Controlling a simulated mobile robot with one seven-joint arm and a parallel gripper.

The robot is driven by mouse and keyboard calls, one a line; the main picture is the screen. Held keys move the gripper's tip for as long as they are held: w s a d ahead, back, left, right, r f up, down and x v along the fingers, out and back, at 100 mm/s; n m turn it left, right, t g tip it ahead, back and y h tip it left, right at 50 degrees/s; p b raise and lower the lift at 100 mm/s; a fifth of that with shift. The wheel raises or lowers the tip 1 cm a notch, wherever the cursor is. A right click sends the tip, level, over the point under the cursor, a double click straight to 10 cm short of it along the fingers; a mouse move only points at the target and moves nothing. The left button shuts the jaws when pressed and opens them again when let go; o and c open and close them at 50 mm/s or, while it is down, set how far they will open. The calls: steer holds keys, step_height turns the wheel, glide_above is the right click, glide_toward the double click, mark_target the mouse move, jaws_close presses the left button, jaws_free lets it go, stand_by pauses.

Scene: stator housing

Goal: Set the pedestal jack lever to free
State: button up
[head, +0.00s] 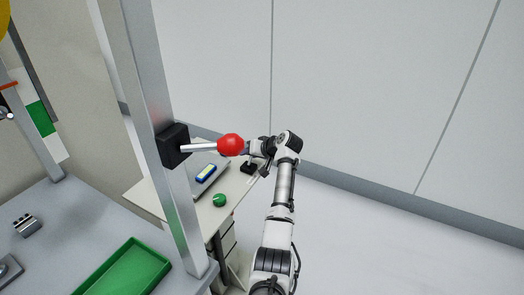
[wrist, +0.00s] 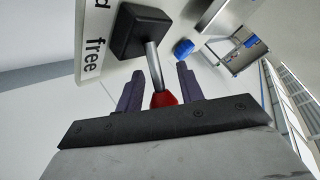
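The lever is a metal rod (head: 200,147) with a red ball knob (head: 230,145), coming out of a black block (head: 173,145) on an upright post. In the head view it points right, nearly level. In the wrist view the rod (wrist: 154,64) runs from the black block (wrist: 141,31) down to the red knob (wrist: 163,98). My gripper (wrist: 158,88) is open, with one dark finger on each side of the knob and gaps showing. The word "free" (wrist: 96,55) is printed on a white surface beside the block. In the head view the fingertips are hard to make out behind the knob.
The grey post (head: 160,100) stands close to the lever. Left of it is a grey worktop (head: 70,215) with a green tray (head: 125,268). Behind is a pale desk (head: 147,197) with a green round object (head: 219,200). Open floor (head: 390,250) lies to the right.

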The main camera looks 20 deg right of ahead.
steer(key=b+v, duration=0.2)
steer(key=v, duration=1.1)
